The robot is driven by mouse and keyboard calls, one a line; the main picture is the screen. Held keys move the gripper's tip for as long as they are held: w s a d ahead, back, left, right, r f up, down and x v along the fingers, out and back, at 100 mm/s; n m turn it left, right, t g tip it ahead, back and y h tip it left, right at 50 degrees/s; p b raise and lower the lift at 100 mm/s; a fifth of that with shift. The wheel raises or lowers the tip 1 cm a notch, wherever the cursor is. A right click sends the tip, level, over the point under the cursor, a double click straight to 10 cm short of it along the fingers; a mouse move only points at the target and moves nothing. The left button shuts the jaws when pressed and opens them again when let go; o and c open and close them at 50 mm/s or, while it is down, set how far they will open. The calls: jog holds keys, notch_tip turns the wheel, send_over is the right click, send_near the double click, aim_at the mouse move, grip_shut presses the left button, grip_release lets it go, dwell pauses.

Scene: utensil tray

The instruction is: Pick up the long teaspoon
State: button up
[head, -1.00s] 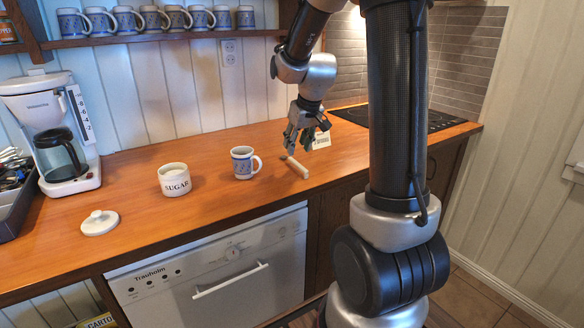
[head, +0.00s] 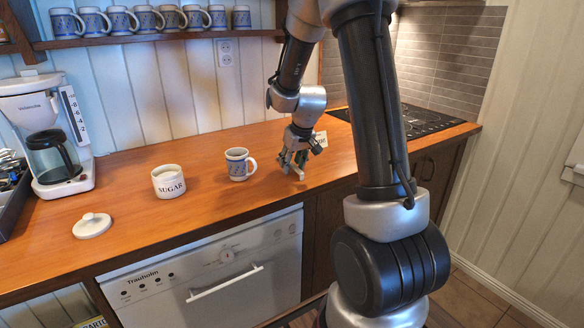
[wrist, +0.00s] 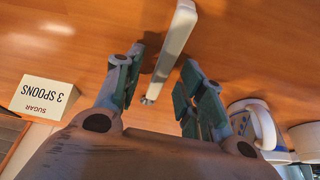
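The long teaspoon (wrist: 174,38) has a pale cream handle and a small metallic end. In the wrist view it runs from the top edge down between my gripper's fingers. In the head view only its pale near end (head: 300,174) shows; the gripper hides the rest. My gripper (wrist: 162,58) is open, with one finger on each side of the teaspoon and a gap visible to each. In the head view my gripper (head: 291,163) points down, low over the counter. I cannot tell its exact height above the teaspoon.
A blue-patterned mug (head: 238,165) stands left of my gripper, with the sugar pot (head: 168,182) and a white lid (head: 92,225) further left. A note card (wrist: 46,97) reads "SUGAR 3 SPOONS". The utensil tray (head: 18,205) and coffee maker (head: 50,130) are at the far left.

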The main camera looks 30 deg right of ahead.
aim_at(293, 165)
jog(key=shift+f, duration=0.15)
grip_shut()
dwell(0.4)
notch_tip(293, 165, up, 10)
jog(key=shift+r, duration=0.2)
